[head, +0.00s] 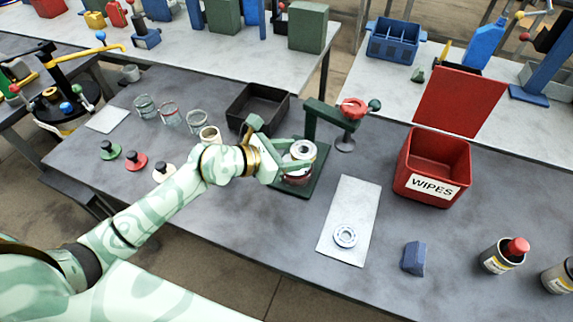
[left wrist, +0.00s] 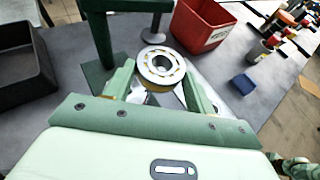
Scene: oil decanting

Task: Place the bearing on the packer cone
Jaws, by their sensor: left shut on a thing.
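My left gripper (head: 294,152) is shut on a steel bearing (head: 304,149), a ring with a pale cage and a dark open centre. The bearing also shows in the left wrist view (left wrist: 161,65), lying roughly flat between the fingertips. The green packer stand (head: 318,121) has a red knob (head: 353,108) on its arm. A dark red rounded part (head: 297,178) shows on the packer's base just below the held bearing. The cone cannot be made out, and I cannot tell whether the bearing touches anything beneath. My right gripper is not in view.
A second bearing (head: 345,236) lies on a white mat (head: 352,203). A red wipes bin (head: 433,160) stands right of the packer, a black tray (head: 258,105) behind left. Glass jars (head: 168,113) and a blue block (head: 414,258) are nearby.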

